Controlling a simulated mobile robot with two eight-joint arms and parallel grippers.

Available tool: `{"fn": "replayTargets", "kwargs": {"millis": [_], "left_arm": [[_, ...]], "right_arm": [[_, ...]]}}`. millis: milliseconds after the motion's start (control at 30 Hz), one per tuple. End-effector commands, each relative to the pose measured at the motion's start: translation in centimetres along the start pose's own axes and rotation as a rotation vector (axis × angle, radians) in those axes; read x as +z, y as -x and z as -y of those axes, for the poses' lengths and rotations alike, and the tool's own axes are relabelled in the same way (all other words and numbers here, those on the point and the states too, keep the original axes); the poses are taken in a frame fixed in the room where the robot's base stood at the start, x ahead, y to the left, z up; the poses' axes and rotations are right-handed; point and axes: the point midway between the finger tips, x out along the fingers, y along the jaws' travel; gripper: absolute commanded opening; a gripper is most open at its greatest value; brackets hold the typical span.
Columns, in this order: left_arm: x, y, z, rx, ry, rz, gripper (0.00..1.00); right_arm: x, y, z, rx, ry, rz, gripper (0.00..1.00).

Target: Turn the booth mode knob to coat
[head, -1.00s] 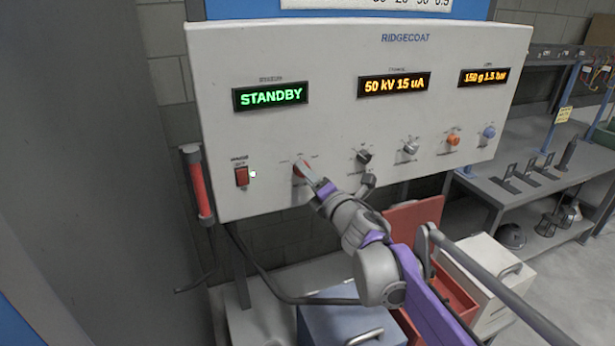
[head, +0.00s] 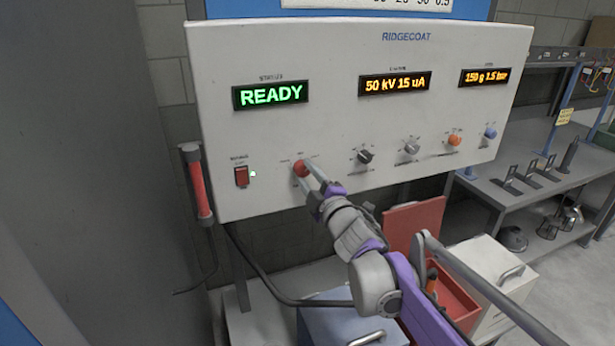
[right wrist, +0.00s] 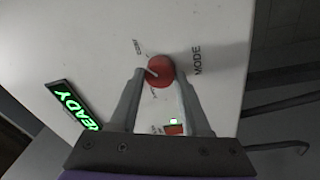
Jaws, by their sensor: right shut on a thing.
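The red mode knob (head: 300,169) is on the white RIDGECOAT panel, at lower left below the status display (head: 270,95), which reads READY in green. In the right wrist view the knob (right wrist: 160,69) shows a pale pointer line on its left side, beside the printed word MODE. The smaller position labels around it are too blurred to read surely. My right gripper (head: 307,174) is at the knob, its two fingers on either side of it and shut on it; it also shows in the right wrist view (right wrist: 160,78). My left gripper is out of view.
A red rocker switch (head: 241,176) is left of the knob. Grey, orange and blue knobs (head: 454,140) run to the right. Below stand a blue box (head: 345,318) and an open red box (head: 415,222).

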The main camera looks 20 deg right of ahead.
Motion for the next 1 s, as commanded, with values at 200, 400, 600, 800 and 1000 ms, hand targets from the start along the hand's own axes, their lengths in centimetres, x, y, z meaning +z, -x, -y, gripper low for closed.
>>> {"fn": "replayTargets", "kwargs": {"millis": [200,400,600,800,1000], "left_arm": [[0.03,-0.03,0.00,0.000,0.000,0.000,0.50],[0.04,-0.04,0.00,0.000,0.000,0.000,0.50],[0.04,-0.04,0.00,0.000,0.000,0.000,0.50],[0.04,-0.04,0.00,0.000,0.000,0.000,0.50],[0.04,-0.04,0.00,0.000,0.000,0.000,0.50]], "right_arm": [[-0.02,0.00,0.00,0.008,-0.083,0.005,0.00],[-0.02,0.00,0.00,0.010,-0.112,0.007,0.00],[-0.02,0.00,-0.01,0.011,-0.118,0.007,0.00],[-0.03,0.00,0.00,0.011,-0.118,0.007,0.00],[-0.02,0.00,0.00,0.011,-0.117,0.007,0.77]]}}
